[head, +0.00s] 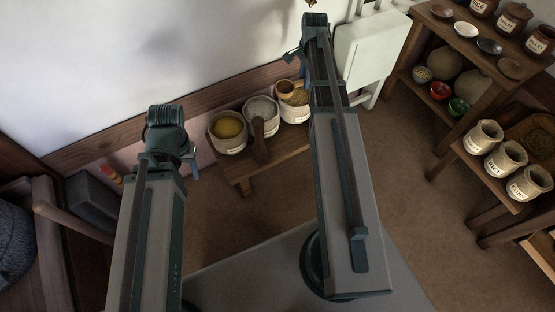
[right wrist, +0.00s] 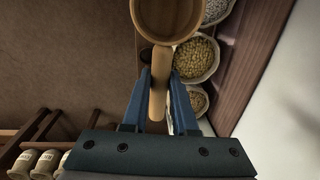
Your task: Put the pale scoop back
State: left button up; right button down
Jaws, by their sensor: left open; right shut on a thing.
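The pale scoop (right wrist: 158,92), tan wood with a round bowl, is held by its handle between the blue fingers of my right gripper (right wrist: 160,88). In the head view the scoop (head: 287,87) shows by the right visible sack, partly behind my right arm; I cannot tell whether it touches it. A low bench (head: 243,178) bears sacks of yellow meal (head: 229,126), whitish grain (head: 262,106) and brownish grain (head: 297,98). A dark scoop (head: 261,138) leans at the whitish sack. My left gripper (head: 192,168) is open and apart from the bench; its fingers show only partly.
A white cabinet (head: 368,48) stands by the wall behind my right arm. At the right, a shelf (head: 440,22) holds bowls and jars, and a lower stand (head: 487,176) bears labelled pots. A grey block (head: 93,200) lies at left. The brown floor (head: 410,165) between is clear.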

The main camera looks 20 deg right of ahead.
jog(key=g+b, duration=0.1)
jog(key=b, duration=1.8)
send_over(292, 143)
notch_tip(292, 143, down, 21)
jog(key=shift+d+n, duration=0.15)
jog(key=shift+n, duration=0.15)
notch_tip(292, 143, down, 10)
jog(key=b, duration=0.9)
jog(key=shift+b, duration=0.35)
jog(key=shift+r, duration=0.1)
jog(key=c, duration=1.1)
grip_release()
jog(key=shift+f, duration=0.2)
jog(key=o, duration=0.4)
jog(key=shift+r, duration=0.1)
